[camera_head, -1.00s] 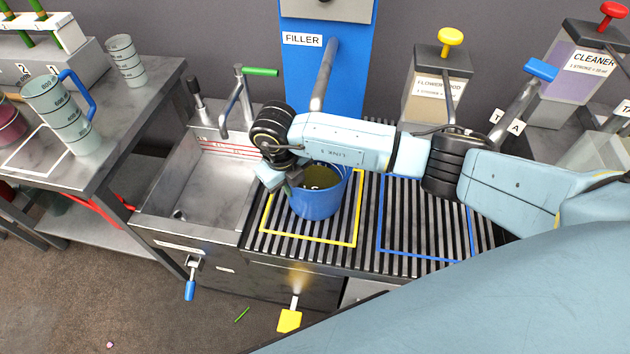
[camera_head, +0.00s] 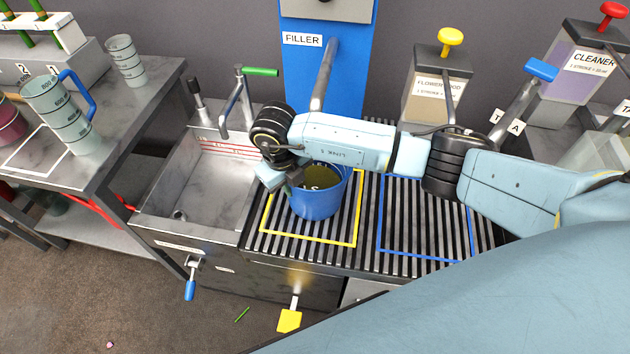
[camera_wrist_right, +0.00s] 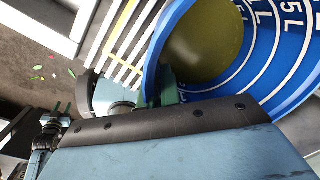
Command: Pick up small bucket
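The small bucket (camera_head: 318,206) is blue and stands upright on the slatted metal rack, inside the yellow square outline, below the filler spout. Its inside shows white litre marks and an olive-yellow round area at the bottom, also visible in the right wrist view (camera_wrist_right: 285,55). My right gripper (camera_head: 287,187) is at the bucket's left rim. In the right wrist view the fingers (camera_wrist_right: 160,90) straddle the rim, with green pads close against the wall, and look shut on it. The arm hides part of the bucket's back rim.
A sink (camera_head: 195,185) with a green-handled tap lies left of the rack. The blue filler (camera_head: 290,80) stands behind, and a flower-food dispenser (camera_head: 435,95) back right. The blue outlined square (camera_head: 425,256) on the rack is empty. Measuring jugs (camera_head: 62,120) stand on the left table.

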